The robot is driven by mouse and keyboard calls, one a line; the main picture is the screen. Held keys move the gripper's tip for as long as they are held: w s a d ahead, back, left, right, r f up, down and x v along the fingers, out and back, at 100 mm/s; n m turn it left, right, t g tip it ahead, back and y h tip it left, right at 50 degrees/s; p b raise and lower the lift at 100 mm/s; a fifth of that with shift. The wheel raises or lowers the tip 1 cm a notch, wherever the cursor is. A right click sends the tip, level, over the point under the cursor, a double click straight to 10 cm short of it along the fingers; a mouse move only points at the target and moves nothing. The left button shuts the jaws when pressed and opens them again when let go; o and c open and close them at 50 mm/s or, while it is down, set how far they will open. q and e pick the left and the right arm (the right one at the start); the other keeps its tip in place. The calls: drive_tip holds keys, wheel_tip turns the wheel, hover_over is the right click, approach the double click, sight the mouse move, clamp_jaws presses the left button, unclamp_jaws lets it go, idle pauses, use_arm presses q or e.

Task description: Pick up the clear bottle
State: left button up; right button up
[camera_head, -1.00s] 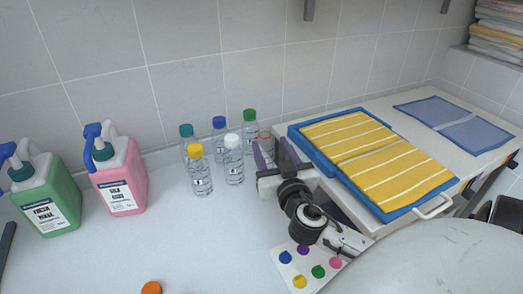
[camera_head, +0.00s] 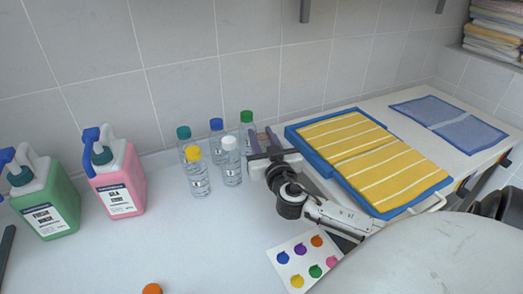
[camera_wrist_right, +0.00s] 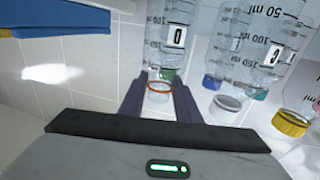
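My right gripper (camera_head: 260,132) is open beside the right end of the bottle group, its two purple fingers pointing toward the wall. In the right wrist view, which shows the bottles upside down, a clear bottle top with an orange ring (camera_wrist_right: 158,91) lies between the fingers (camera_wrist_right: 159,88). I cannot tell whether they touch it. In the head view my gripper mostly hides that bottle. A green-capped bottle (camera_head: 247,119) stands just left of the fingers. Bottles with white (camera_head: 231,168), yellow (camera_head: 200,183), blue (camera_head: 216,124) and teal (camera_head: 184,132) caps stand farther left. My left gripper is not in view.
A blue tray (camera_head: 336,171) with yellow striped towels (camera_head: 385,165) is at the right. A colour card (camera_head: 302,263) and an orange cap (camera_head: 152,289) lie in front. The middle counter is clear.

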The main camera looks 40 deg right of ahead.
clamp_jaws()
drive_tip(key=shift+r, duration=0.1)
